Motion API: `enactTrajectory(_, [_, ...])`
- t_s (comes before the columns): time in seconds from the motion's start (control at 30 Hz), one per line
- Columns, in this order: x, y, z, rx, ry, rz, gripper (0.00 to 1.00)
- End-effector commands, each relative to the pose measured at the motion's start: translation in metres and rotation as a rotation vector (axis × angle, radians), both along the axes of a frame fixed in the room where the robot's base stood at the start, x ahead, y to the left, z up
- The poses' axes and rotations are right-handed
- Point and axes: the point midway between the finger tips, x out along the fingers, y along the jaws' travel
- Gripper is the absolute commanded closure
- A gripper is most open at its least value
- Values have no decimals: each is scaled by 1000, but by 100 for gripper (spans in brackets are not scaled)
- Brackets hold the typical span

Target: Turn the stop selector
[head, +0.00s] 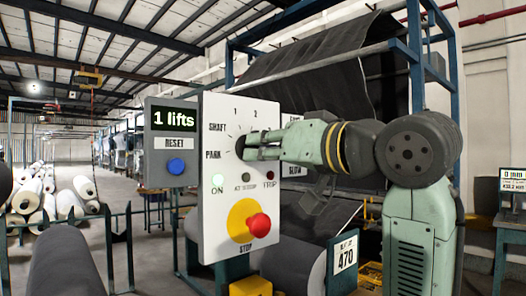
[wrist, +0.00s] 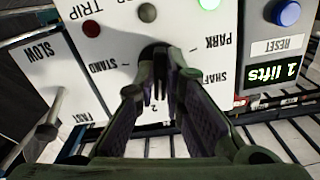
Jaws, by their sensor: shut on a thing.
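The stop selector (head: 239,147) is a dark knob on the upper part of the white control panel (head: 215,120), ringed by marks lettered PARK, SHAFT, 1 and 2. My gripper (head: 252,146) comes in from the right and its fingers are closed on the knob. In the wrist view the knob (wrist: 155,53) shows dark between and behind the fingertips of my gripper (wrist: 158,88), with STAND lettered on one side and PARK on the other. The fingers hide much of the knob, so I cannot tell which mark it points to.
Below the knob are a lit green ON lamp (head: 217,181), a dark middle lamp (head: 245,177) and a red TRIP lamp (head: 269,176). A red button (head: 259,225) juts out on a yellow plate. A grey box (head: 158,158) at left reads "1 lifts" above a blue RESET button (head: 176,166).

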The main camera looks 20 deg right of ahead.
Motion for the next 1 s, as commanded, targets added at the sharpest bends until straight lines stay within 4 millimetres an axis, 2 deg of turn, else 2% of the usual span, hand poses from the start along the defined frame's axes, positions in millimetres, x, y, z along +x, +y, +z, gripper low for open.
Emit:
enactTrajectory(0.6, [0,1,0,530,191,2,100])
enactTrajectory(1.0, [0,1,1,729,263,1,100])
